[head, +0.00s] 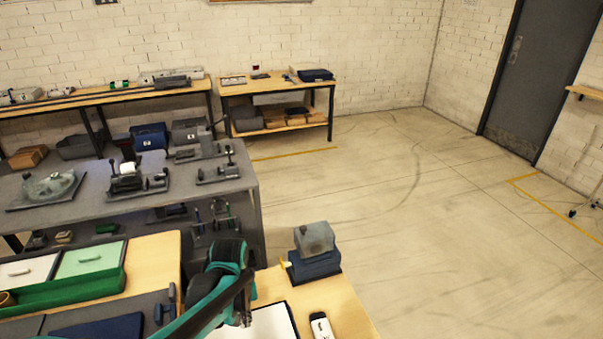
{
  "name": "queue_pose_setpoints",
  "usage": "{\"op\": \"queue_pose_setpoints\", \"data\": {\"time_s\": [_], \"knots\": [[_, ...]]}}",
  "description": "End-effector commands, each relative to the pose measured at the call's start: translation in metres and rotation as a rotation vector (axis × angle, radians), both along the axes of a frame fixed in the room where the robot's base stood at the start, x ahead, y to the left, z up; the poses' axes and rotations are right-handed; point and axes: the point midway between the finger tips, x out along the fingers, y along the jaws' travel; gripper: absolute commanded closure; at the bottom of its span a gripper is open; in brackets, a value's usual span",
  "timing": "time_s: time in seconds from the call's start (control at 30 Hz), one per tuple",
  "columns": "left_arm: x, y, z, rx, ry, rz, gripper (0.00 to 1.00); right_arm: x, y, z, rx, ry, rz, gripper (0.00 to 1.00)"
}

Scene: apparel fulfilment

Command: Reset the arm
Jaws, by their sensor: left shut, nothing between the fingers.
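My left arm comes in from the bottom left, teal and black, and bends over the near wooden table (345,297). My left gripper (244,316) points down beside the bend, above the white sheet or pad (268,325). It is small and partly hidden by the arm; it is shut with nothing held. My right gripper is not in the head view.
A blue-based device with a grey top (314,239) stands at the table's back right. A white handheld item (321,325) lies at the front. A green tray (75,289) is at left. A grey bench (100,210) with fixtures stands behind. Floor at right is clear.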

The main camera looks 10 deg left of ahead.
Motion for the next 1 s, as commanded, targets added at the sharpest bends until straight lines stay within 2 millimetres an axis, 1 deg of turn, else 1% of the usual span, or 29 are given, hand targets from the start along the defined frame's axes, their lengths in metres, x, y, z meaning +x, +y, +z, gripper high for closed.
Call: {"op": "queue_pose_setpoints", "data": {"time_s": [0.07,0.17,0.4,0.6,0.8,1.0], "knots": [[-0.001,-0.002,0.003,0.001,-0.01,-0.009,1.0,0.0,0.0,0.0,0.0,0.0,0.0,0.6],[-0.004,-0.007,0.012,0.009,-0.049,-0.046,1.0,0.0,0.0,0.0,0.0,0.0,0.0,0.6],[-0.02,-0.032,0.051,0.055,-0.249,-0.227,1.0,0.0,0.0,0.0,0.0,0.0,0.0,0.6],[-0.036,-0.052,0.075,0.108,-0.428,-0.385,1.0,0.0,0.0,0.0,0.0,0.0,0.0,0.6],[-0.047,-0.065,0.088,0.152,-0.558,-0.494,1.0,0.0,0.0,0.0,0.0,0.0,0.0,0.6],[-0.05,-0.069,0.092,0.171,-0.604,-0.532,1.0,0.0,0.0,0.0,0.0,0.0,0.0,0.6]]}}
